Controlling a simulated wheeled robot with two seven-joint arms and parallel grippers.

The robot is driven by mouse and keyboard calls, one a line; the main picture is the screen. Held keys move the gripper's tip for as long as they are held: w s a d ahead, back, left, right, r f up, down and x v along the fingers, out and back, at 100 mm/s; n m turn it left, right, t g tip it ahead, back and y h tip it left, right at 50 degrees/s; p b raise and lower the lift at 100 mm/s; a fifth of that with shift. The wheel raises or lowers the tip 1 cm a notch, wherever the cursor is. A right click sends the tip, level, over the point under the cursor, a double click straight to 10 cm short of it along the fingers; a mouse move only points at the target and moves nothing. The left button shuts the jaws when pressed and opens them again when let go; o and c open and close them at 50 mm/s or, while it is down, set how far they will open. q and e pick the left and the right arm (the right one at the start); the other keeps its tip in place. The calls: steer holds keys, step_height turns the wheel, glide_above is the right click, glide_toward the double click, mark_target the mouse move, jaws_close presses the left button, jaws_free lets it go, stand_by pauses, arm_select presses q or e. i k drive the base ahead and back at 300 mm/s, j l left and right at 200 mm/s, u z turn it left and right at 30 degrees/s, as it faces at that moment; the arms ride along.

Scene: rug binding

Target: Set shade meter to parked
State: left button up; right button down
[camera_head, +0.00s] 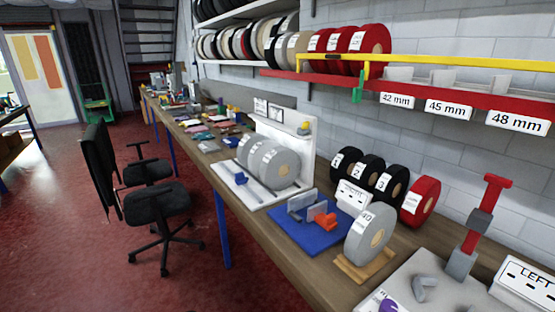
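No part in the camera_head view is clearly labelled as the shade meter, and I cannot tell which one it is. A yellow rail (431,60) with a green handle (357,88) hanging from it runs along the front of the red shelf. A red upright with a grey block (480,222) stands on a light grey board (419,284) at the right. A blue mat (298,236) bears grey upright plates and an orange block (325,222). Neither of my grippers is in view.
The long wooden bench (249,210) holds a white stand (285,135) with grey rolls, numbered black rolls (372,171), a red roll (420,201) and a large grey roll (370,231). A black office chair (155,203) stands left of it. Red floor (110,275) is open in front.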

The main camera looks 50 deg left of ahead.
mark_target(240, 179)
steer(key=u, duration=1.8)
